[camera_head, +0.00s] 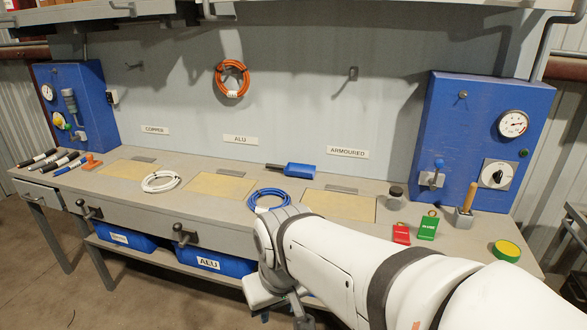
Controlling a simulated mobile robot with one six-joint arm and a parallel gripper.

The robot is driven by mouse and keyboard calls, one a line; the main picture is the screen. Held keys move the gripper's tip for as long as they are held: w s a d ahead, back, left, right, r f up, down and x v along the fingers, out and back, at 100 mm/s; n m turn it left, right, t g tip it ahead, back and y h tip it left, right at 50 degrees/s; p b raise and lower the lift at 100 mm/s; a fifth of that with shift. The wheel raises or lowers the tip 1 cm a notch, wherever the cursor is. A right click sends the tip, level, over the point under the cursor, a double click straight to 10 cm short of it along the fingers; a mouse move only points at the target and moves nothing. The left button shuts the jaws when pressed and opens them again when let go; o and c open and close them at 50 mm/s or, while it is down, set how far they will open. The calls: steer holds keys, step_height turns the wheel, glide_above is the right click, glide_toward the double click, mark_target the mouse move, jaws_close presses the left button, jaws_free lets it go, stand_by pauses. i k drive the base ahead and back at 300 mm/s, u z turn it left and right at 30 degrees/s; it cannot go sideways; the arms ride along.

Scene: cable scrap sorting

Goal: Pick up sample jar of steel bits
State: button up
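A small jar with a dark lid (396,196) stands on the bench, right of the ARMOURED work area and left of the blue panel on the right. It looks like the sample jar, but its contents are too small to make out. My white arm reaches in from the lower right, and its far end bends down at the bench's front edge.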

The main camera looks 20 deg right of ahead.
mark_target(394, 199)
steer(key=z, duration=0.5)
steer(key=i, duration=1.25)
steer(key=z, duration=0.9)
steer(key=k, duration=0.7)
steer(key=z, duration=0.15)
steer(key=i, duration=0.75)
steer(key=u, duration=0.1)
